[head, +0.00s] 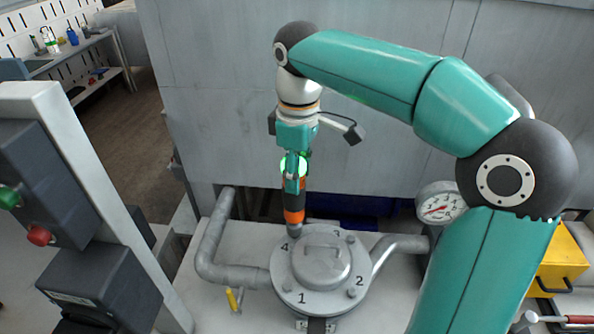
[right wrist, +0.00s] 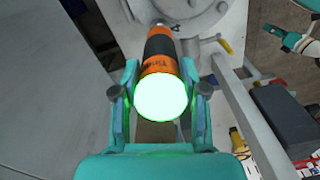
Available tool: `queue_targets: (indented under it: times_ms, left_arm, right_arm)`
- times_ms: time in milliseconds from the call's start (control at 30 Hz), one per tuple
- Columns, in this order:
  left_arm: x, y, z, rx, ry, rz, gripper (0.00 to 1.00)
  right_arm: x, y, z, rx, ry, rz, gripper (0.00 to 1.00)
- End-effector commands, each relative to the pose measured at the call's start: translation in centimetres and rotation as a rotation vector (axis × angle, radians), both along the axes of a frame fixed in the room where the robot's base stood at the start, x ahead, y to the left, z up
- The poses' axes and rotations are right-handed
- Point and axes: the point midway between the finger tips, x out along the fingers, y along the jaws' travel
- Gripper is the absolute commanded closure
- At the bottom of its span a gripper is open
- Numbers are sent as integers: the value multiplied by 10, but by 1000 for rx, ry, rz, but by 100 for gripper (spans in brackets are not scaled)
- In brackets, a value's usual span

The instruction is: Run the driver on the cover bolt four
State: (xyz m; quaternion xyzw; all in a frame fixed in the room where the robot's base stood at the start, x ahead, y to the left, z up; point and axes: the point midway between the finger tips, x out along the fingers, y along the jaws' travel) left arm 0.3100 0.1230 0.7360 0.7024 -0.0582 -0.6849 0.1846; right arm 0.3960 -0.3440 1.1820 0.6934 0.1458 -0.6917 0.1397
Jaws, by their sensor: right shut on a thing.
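The round grey cover (head: 322,262) has a handle on top and the numbers 1 to 4 around its rim. Bolts show by the 1, 2 and 3. My right gripper (head: 294,183) is shut on an orange and black driver (head: 294,213), held upright with its nose down at the cover's rim beside the 4. The driver's nose hides bolt four; I cannot tell whether they touch. In the right wrist view the driver (right wrist: 160,55) sits between both fingers, its rear end glowing white-green. A teal part, perhaps my left gripper (right wrist: 297,42), shows at that view's right edge.
A grey pipe (head: 212,250) bends around the cover's left side, and a gauge (head: 441,206) stands to its right. A yellow lever (head: 232,299) is at the lower left. A control box with green and red buttons (head: 38,235) stands at far left. A grey wall rises behind.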

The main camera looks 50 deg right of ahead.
Motion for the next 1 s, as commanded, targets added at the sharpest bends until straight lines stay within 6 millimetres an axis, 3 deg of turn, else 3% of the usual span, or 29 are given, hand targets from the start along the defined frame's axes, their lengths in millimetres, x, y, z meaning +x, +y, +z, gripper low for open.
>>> queue_targets:
  times_ms: [1000]
  left_arm:
    - [0,0,-6,0,0,0,60]
  right_arm:
    - [1,1,-8,0,-2,1,100]
